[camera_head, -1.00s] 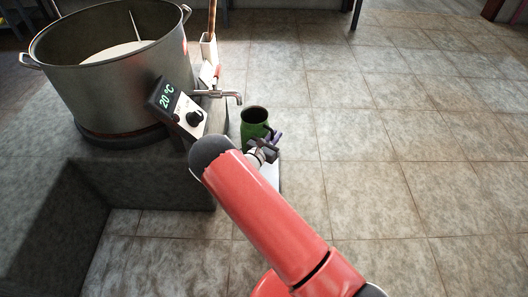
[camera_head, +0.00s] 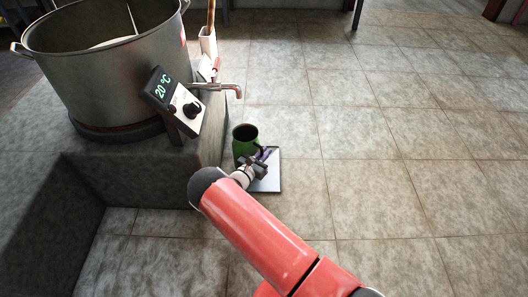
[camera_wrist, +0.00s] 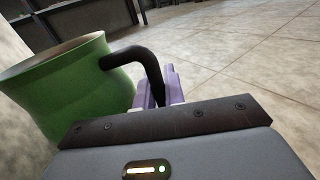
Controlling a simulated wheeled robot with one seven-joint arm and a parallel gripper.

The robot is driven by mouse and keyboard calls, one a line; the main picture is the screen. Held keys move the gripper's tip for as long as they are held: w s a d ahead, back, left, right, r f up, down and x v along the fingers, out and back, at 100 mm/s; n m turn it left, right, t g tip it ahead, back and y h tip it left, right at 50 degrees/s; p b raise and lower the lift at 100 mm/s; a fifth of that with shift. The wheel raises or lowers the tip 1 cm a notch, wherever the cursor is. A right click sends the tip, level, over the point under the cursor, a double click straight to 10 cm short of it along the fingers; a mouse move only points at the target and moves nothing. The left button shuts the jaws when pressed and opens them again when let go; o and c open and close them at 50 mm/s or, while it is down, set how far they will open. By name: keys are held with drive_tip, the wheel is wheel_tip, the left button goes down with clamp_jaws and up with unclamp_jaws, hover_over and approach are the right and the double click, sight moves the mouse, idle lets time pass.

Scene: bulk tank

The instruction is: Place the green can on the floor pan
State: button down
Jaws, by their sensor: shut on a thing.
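The green can (camera_head: 243,146) is upright, with an open top and a dark handle. My gripper (camera_head: 263,157) is shut on that handle, at the can's right side. In the wrist view the can (camera_wrist: 72,88) fills the left, and the purple fingers (camera_wrist: 165,87) close around the lower part of the black handle (camera_wrist: 146,62). The floor pan (camera_head: 271,177) is a pale square with a dark rim on the floor, below and to the right of the can. The can and my gripper hide part of it. I cannot tell whether the can touches the pan.
A large metal tank (camera_head: 108,70) stands on a grey block (camera_head: 130,178) at the left. Its tap (camera_head: 222,86) sticks out above and behind the can. A temperature control box (camera_head: 174,103) is on the tank's front. The tiled floor (camera_head: 390,150) is clear to the right.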

drive_tip(key=shift+f, duration=0.6)
drive_tip(key=shift+f+b, duration=0.1)
drive_tip(key=shift+b, duration=0.2)
drive_tip(key=c, duration=1.4)
unclamp_jaws()
drive_tip(key=shift+a+f, duration=0.1)
drive_tip(key=p+v, duration=0.1)
drive_tip(key=v, duration=0.6)
drive_tip(key=shift+s+a, duration=0.15)
drive_tip(key=shift+s, duration=0.2)
